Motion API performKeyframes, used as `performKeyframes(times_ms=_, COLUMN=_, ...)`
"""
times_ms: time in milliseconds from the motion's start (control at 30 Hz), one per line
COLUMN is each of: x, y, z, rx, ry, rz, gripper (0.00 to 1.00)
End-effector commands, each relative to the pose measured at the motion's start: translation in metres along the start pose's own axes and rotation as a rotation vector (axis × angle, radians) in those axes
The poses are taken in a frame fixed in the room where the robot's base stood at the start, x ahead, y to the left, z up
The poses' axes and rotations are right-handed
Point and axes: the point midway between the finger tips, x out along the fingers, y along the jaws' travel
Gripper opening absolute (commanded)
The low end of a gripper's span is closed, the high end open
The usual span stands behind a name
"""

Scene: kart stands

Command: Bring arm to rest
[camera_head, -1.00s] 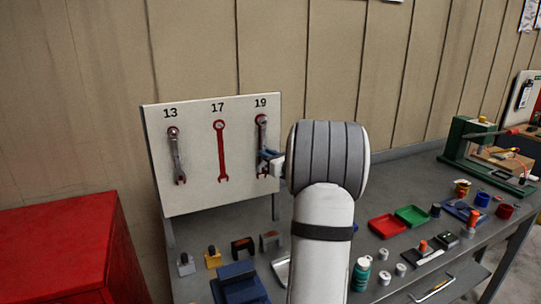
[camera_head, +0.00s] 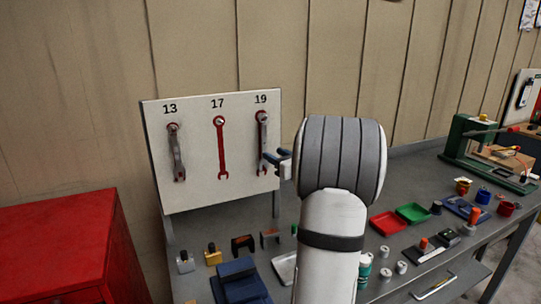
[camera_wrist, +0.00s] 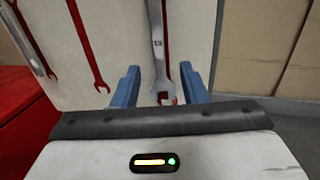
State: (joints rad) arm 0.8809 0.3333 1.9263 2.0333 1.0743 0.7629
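My gripper (camera_head: 277,160) is at the right side of the white tool board (camera_head: 195,180), in front of the wrench under number 19 (camera_head: 262,135). In the wrist view its two blue fingers (camera_wrist: 159,69) are wide apart, and the gripper is open and empty. The grey wrench hangs on the board and shows between the fingers in the wrist view (camera_wrist: 157,38), seemingly beyond them. A grey wrench (camera_head: 177,155) hangs under 13. Under 17 there is a red wrench shape (camera_head: 221,150). My arm hides part of the bench.
The grey bench (camera_head: 400,165) holds a blue block (camera_head: 240,280), a red tray (camera_head: 387,224), a green tray (camera_head: 412,213) and several small parts. A red cabinet (camera_head: 60,240) stands at left. A green frame (camera_head: 465,145) stands at the far right. The wall is behind.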

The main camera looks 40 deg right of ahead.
Motion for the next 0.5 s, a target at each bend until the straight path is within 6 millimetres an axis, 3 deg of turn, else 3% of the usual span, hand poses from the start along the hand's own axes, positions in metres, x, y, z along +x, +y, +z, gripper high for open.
performKeyframes(times_ms=200, x=-0.031, y=0.000, z=-0.001, rx=-0.001, ry=-0.001, rz=-0.002, gripper=0.39)
performKeyframes(times_ms=500, x=-0.037, y=0.001, z=0.000, rx=-0.002, ry=0.001, rz=0.001, gripper=0.39)
